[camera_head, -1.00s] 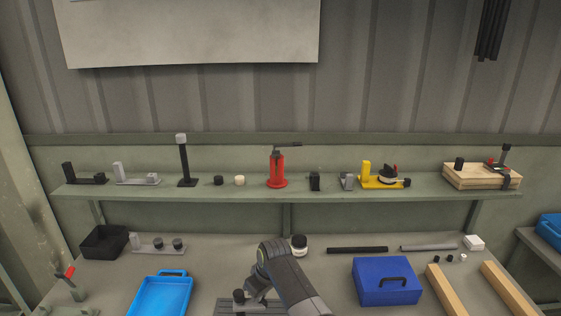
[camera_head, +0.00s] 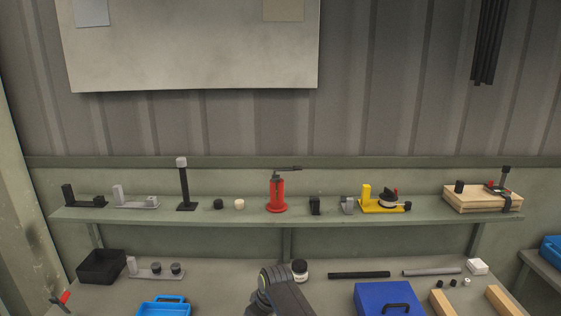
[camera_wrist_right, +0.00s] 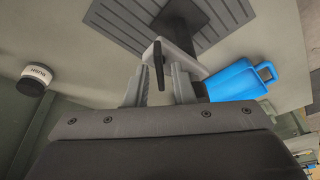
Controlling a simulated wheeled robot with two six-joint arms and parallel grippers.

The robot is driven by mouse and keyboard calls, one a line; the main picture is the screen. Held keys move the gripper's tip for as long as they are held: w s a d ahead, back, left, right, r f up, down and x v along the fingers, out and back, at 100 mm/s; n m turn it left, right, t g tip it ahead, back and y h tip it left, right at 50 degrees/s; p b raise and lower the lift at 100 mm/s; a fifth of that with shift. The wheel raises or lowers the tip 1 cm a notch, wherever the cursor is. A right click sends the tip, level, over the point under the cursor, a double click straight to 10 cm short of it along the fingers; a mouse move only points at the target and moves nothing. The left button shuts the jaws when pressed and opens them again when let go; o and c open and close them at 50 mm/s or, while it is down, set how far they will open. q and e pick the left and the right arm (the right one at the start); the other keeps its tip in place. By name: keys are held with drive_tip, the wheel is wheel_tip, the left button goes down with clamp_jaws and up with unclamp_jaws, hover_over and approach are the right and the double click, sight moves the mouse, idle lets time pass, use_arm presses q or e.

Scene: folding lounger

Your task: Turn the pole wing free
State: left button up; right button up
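In the right wrist view, the dark, thin pole wing (camera_wrist_right: 159,66) sticks out from a light grey clamp piece (camera_wrist_right: 182,58) on a black post (camera_wrist_right: 180,28). The post stands on a dark grooved plate (camera_wrist_right: 125,18). My right gripper (camera_wrist_right: 158,88) has its two grey fingers apart, one on each side of the wing. Gaps show between the wing and both fingers. In the head view only my right arm shows at the bottom edge; its fingers, the plate and the post are out of frame. My left gripper is not in view.
A white jar with a dark lid (camera_head: 300,270) stands just beyond my right arm. A blue tray (camera_head: 164,308) lies left and a blue case (camera_head: 388,299) right. A black bin (camera_head: 101,266) stands at back left. The shelf (camera_head: 330,214) above holds several tools.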

wheel_tip(320, 180, up, 4)
drive_tip(key=p, duration=0.4)
drive_tip(key=shift+r, duration=1.05)
